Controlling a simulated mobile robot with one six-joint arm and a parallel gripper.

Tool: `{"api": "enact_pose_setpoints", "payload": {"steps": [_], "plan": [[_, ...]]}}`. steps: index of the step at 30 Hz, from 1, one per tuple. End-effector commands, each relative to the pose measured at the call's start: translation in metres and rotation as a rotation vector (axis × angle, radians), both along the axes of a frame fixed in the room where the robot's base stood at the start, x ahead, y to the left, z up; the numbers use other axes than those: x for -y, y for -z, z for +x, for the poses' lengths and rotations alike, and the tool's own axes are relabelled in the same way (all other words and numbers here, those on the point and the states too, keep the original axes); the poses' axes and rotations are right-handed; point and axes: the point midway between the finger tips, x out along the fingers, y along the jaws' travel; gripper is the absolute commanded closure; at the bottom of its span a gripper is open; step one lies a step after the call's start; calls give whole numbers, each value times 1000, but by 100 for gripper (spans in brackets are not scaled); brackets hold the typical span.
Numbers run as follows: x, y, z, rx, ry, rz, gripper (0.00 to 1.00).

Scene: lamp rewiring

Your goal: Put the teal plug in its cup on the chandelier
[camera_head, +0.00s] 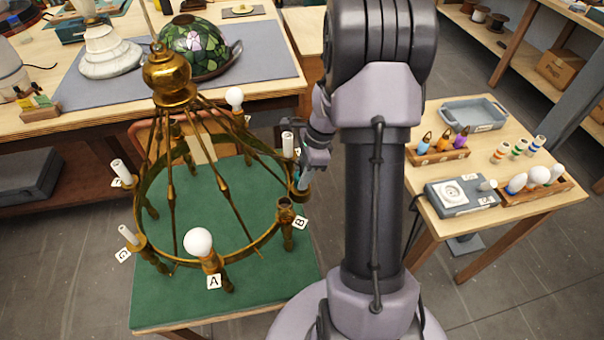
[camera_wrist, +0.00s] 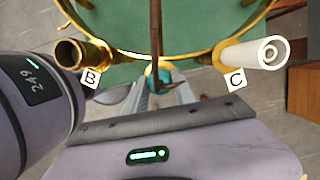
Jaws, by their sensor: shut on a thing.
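The brass chandelier (camera_head: 225,255) stands on a green mat, with lettered tags at its cups. Cup B (camera_head: 285,207) is empty; its dark open mouth shows in the wrist view (camera_wrist: 68,53). Cup C (camera_wrist: 232,52) holds a white candle sleeve (camera_wrist: 265,52). My gripper (camera_wrist: 160,85) is shut on the teal plug (camera_wrist: 152,72), which is partly hidden by a thin dark rod. In the head view my gripper (camera_head: 305,178) is at the ring's right side, between cups B and C. The plug looks apart from cup B.
Cup A (camera_head: 209,262) holds a round white bulb (camera_head: 198,242). The right table has a plug rack (camera_head: 437,157), a grey tray (camera_head: 474,114), a socket box (camera_head: 462,197) and a bulb rack (camera_head: 525,200). A stained-glass shade (camera_head: 193,42) lies on the back bench.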

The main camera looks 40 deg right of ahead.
Motion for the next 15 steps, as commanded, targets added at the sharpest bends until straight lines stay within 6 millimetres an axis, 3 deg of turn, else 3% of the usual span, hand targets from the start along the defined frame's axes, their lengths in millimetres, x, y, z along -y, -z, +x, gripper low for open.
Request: {"api": "enact_pose_setpoints", "payload": {"steps": [6,15], "plan": [[0,16,0,0,-1,-1,100],[0,16,0,0,-1,0,100]]}}
